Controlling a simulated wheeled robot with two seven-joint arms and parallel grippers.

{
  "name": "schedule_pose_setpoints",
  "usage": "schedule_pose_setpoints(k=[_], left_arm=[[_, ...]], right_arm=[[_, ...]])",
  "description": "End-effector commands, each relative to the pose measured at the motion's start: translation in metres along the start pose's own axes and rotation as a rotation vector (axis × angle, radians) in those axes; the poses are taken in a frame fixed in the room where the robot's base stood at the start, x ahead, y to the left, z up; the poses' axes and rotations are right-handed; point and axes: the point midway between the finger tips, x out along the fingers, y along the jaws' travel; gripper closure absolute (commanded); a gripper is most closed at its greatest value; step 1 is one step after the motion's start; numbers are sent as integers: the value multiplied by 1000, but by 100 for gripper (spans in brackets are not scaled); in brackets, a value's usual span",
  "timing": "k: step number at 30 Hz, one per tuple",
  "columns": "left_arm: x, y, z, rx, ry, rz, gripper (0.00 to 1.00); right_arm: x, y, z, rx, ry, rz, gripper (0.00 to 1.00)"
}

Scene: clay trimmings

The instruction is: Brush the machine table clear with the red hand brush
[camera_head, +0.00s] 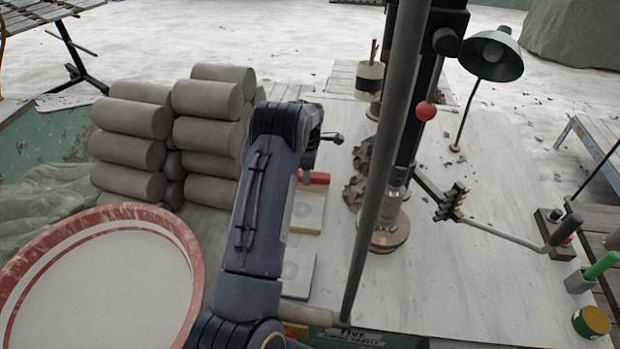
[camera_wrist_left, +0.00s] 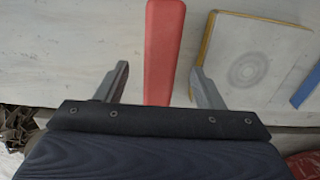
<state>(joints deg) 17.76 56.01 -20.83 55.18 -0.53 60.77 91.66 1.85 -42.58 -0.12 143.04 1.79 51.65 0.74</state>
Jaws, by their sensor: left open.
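The red hand brush (camera_head: 319,178) shows as a short red piece on the table beside my left forearm, which hides the rest of it. In the left wrist view its red handle (camera_wrist_left: 163,45) points toward my left gripper (camera_wrist_left: 160,70). That gripper is open, with one finger on each side of the handle and gaps between. The pale machine table (camera_head: 490,265) carries a machine with a round base (camera_head: 388,238). Dark clay trimmings (camera_head: 355,190) are heaped left of the machine, with small crumbs scattered to its right. My right gripper is not in view.
A yellow-edged tile (camera_head: 308,212) and a blue-edged tile (camera_head: 299,276) lie by my left arm. A tall grey pole (camera_head: 385,150) crosses the view. Stacked clay rolls (camera_head: 130,118) and a red-rimmed basin (camera_head: 180,235) stand left. A green lamp (camera_head: 492,55) stands behind.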

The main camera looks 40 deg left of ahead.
Motion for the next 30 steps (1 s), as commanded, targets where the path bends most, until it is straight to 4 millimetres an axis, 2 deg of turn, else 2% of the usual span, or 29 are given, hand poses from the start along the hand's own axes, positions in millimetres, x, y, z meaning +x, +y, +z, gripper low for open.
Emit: schedule_pose_setpoints(k=[6, 15, 27, 30], left_arm=[[31, -1, 0, 0, 0, -2, 38], [38, 0, 0, 0, 0, 0, 38], [38, 0, 0, 0, 0, 0, 89], [37, 0, 0, 0, 0, 0, 89]], right_arm=[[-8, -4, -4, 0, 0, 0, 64], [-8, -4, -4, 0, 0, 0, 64], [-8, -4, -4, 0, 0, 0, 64], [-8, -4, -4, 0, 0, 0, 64]])
